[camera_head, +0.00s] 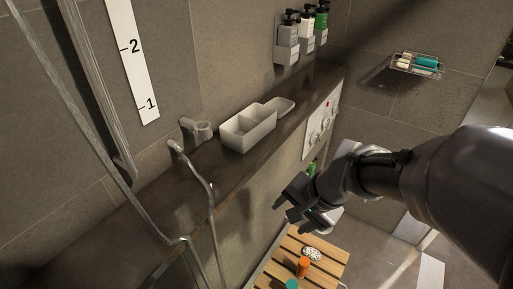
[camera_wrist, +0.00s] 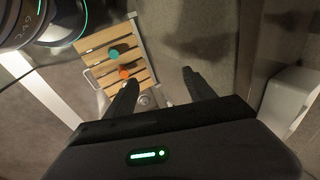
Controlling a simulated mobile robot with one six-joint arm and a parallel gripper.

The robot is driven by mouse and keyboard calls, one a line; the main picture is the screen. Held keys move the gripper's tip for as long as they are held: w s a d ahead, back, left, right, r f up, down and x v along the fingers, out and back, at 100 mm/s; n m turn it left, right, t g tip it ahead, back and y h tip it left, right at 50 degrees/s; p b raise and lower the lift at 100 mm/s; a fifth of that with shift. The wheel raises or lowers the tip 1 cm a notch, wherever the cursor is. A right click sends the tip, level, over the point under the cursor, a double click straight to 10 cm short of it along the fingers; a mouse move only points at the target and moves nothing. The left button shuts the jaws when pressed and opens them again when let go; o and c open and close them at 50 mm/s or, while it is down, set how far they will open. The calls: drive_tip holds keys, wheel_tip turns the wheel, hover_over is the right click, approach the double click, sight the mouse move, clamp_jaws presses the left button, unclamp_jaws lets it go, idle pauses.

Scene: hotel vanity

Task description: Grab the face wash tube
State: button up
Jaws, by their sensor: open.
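No object shows plainly as the face wash tube. An upright orange item (camera_head: 303,266) and a teal item (camera_head: 292,285), cut by the lower picture edge, are on the slatted wooden bench (camera_head: 327,268); either could be a tube or a bottle, I cannot tell. In the wrist view the orange item (camera_wrist: 124,74) and teal item (camera_wrist: 114,53) show near my left finger. My gripper (camera_head: 283,212) is open and empty, in the air above the bench and beside the dark ledge. Its two fingers also show apart in the wrist view (camera_wrist: 160,77).
The dark ledge (camera_head: 163,184) bears a white divided box (camera_head: 247,128). Pump bottles (camera_head: 306,24) hang on the wall. A wire soap rack (camera_head: 416,65) is at the right. A green item (camera_head: 312,167) is partly hidden behind my arm. Metal rails (camera_head: 208,200) stand at left.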

drive_tip(key=w+d+f+m+p, duration=0.1)
drive_tip(key=w+f+m+p, duration=0.1)
drive_tip(key=w+f, duration=0.25)
drive_tip(key=m+g+h+p, duration=0.1)
drive_tip(key=m+g+p, duration=0.3)
drive_tip(key=m+p, duration=0.2)
approach(296, 284)
drive_tip(key=f+b, duration=0.3)
drive_tip(key=a+f+b, duration=0.1)
drive_tip(key=f+b, duration=0.1)
drive_tip(key=f, duration=0.1)
drive_tip(key=f+b, duration=0.3)
drive_tip(key=shift+s+a+f+b, duration=0.1)
drive_tip(key=shift+a+f+b, duration=0.2)
drive_tip(key=shift+f+b, duration=0.05)
drive_tip(key=f+b, duration=0.1)
drive_tip(key=f, duration=0.1)
drive_tip(key=a+f+b, duration=0.1)
drive_tip(key=f+b, duration=0.1)
drive_tip(key=f, duration=0.1)
drive_tip(key=shift+a+f+b, duration=0.2)
drive_tip(key=shift+f+b, duration=0.05)
drive_tip(key=shift+b, duration=0.05)
drive_tip(key=shift+r, duration=0.15)
clamp_jaws()
